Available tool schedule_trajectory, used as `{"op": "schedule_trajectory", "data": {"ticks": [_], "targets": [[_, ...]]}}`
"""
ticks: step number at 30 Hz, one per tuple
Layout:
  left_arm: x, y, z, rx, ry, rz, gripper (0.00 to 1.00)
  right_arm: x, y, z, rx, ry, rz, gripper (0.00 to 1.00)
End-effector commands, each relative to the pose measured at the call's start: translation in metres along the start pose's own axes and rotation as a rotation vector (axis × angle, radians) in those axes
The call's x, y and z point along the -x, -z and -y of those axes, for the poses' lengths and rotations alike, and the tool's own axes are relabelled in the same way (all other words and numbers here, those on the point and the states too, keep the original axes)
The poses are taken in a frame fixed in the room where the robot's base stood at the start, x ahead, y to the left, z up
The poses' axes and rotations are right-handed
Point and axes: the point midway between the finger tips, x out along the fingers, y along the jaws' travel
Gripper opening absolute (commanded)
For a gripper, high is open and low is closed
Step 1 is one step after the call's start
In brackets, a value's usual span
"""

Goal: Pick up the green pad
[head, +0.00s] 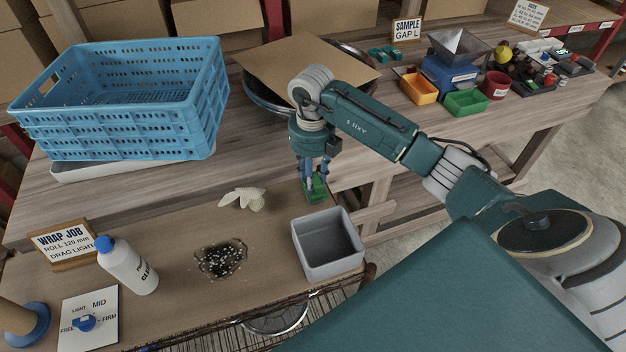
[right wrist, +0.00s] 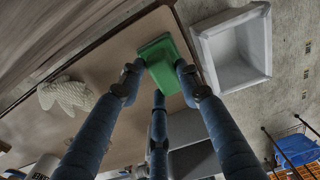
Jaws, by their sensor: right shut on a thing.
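The green pad (head: 317,191) is a small green block in the head view, at the far right edge of the brown work mat, just behind the grey bin. My right gripper (head: 315,182) points down from above and is shut on the pad. In the right wrist view the pad (right wrist: 163,62) sits between the blue fingertips (right wrist: 158,72), which touch its sides. I cannot tell whether the pad is clear of the surface. My left gripper is in neither view.
The open grey bin (head: 328,268) stands close in front of the pad. A pale glove (head: 243,199) and a dark speckled patch (head: 222,260) lie to its left. A blue crate (head: 120,130) stands at the back left; a cardboard sheet (head: 290,70) lies behind my gripper.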

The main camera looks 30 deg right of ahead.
Motion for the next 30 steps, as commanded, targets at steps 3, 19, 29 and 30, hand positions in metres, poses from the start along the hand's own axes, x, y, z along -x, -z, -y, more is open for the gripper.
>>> {"op": "schedule_trajectory", "data": {"ticks": [3,19,29,30], "targets": [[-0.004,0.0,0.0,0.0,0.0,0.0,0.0,0.01,-0.001,0.0,0.001,-0.001,0.003,0.08],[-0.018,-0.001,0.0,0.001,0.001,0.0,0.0,0.148,-0.001,0.002,-0.003,0.002,0.007,0.08],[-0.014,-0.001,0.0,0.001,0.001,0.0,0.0,0.191,0.0,0.0,0.0,0.001,0.002,0.08],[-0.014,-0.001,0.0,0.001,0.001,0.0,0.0,0.194,0.0,0.0,0.0,0.0,0.002,0.08]]}}
